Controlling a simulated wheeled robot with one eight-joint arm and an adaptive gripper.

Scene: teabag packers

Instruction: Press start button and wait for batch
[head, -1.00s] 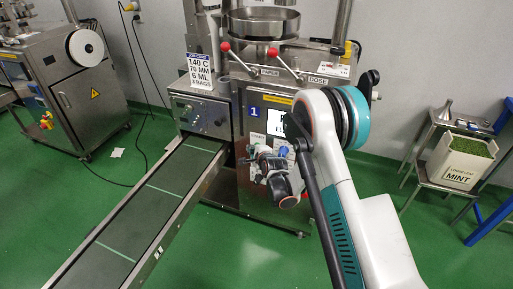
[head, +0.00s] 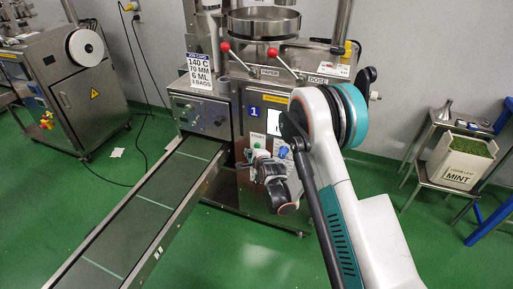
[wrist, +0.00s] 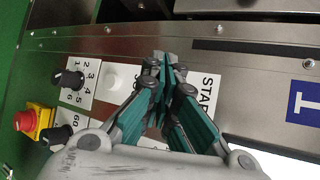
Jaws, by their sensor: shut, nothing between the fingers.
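The packing machine (head: 225,165) stands ahead with a large "1" on its front. My gripper (head: 253,156) is at its lower front panel, beside a white label with green on it (head: 258,140). In the wrist view, my gripper (wrist: 165,62) is shut and empty, its fingers pointing at the steel panel. A START label (wrist: 208,92) shows just right of the fingers. A pale round button (wrist: 114,78) on a white plate is left of them. The fingers hide the panel between, so I cannot tell whether they touch a button.
Black dials (wrist: 68,78) and a red stop button on yellow (wrist: 23,121) are at the left in the wrist view. The conveyor (head: 150,215) runs toward lower left, with no bags visible. A job card (head: 202,67) stands above it. A mint bin (head: 455,160) is at right.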

